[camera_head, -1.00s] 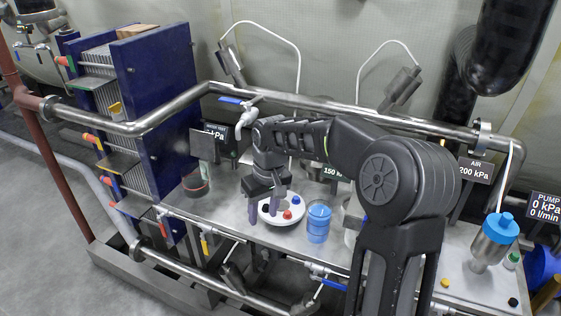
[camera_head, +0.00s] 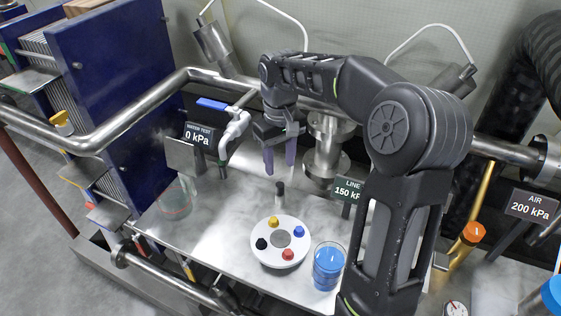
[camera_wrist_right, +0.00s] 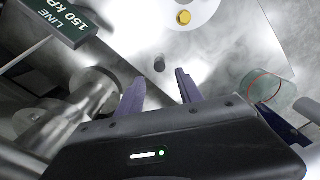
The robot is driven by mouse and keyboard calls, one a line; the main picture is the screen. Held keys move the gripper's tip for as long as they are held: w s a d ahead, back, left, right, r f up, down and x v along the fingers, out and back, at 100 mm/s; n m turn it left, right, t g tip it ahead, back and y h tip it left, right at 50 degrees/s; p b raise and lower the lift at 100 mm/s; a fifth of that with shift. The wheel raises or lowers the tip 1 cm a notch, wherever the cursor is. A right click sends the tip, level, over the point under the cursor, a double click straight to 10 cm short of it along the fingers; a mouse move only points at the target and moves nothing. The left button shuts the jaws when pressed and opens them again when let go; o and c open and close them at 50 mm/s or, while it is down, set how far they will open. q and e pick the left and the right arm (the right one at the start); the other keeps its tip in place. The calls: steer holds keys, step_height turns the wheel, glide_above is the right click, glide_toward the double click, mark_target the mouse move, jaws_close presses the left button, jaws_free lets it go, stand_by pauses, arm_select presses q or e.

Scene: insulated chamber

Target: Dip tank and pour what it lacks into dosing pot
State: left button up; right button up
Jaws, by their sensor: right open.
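My right gripper (camera_head: 280,158) hangs with its purple fingers apart and empty, above the bench behind a white round disc (camera_head: 262,254). A small dark upright peg (camera_head: 280,190) stands between the disc and the gripper. In the right wrist view the peg (camera_wrist_right: 160,64) shows beyond the open fingers (camera_wrist_right: 158,88), apart from them. The disc carries black, yellow, blue and red knobs. A clear beaker of blue liquid (camera_head: 328,268) stands right of the disc. A clear glass vessel with a reddish ring (camera_head: 173,200) stands at the left. I cannot tell which vessel is the dosing pot.
A steel pipe (camera_head: 150,112) crosses above the bench. A blue-handled valve (camera_head: 233,130) and a 0 kPa sign (camera_head: 199,136) stand behind. The LINE sign (camera_head: 347,190) is close right of the gripper. The bench between glass vessel and disc is clear.

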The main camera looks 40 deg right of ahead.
mark_target(279, 184)
steer(key=shift+w+d+r, duration=0.1)
steer(key=shift+w, duration=0.05)
steer(key=shift+f, duration=3.9)
steer(key=shift+c, duration=0.2)
jaws_close()
